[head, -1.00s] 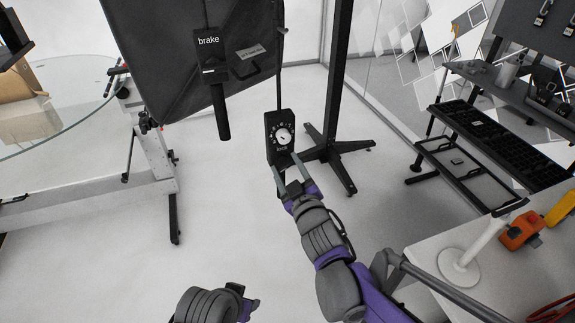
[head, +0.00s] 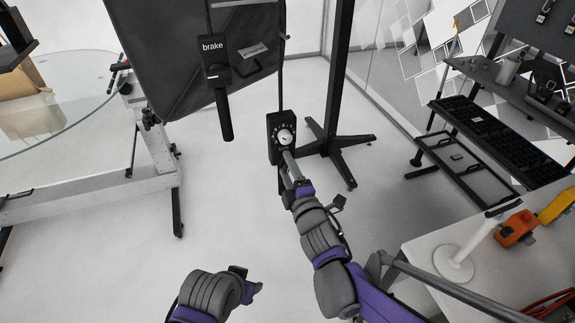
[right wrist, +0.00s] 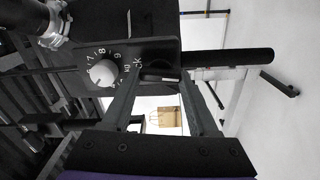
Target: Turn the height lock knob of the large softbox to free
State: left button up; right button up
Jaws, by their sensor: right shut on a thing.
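The large softbox (head: 180,60) hangs at the upper left in the head view. Right of its pole is a black control box (head: 273,127) with a white numbered dial (head: 285,136); this dial also shows in the right wrist view (right wrist: 103,73). Beside the dial there, a small black lock knob (right wrist: 160,75) with a light mark sits by partly covered lettering ending in "CK". My right gripper (head: 288,156) is at the box's lower part, its fingers (right wrist: 160,82) closed on either side of the lock knob. My left gripper (head: 250,287) is low in the head view; its fingers cannot be made out.
A black handle labelled "brake" (head: 215,62) hangs left of the box. A dark stand (head: 335,140) rises behind it. A glass-topped table (head: 60,100) is at left, a shelf rack (head: 480,130) and white desk (head: 480,265) at right. Open floor lies between.

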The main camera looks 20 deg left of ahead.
jog(key=shift+n, duration=0.8)
jog(key=o, duration=1.4)
jog(key=shift+s, duration=0.1)
jog(key=v, duration=1)
jog(key=shift+s+d+b, duration=0.3)
jog(key=shift+b, duration=0.05)
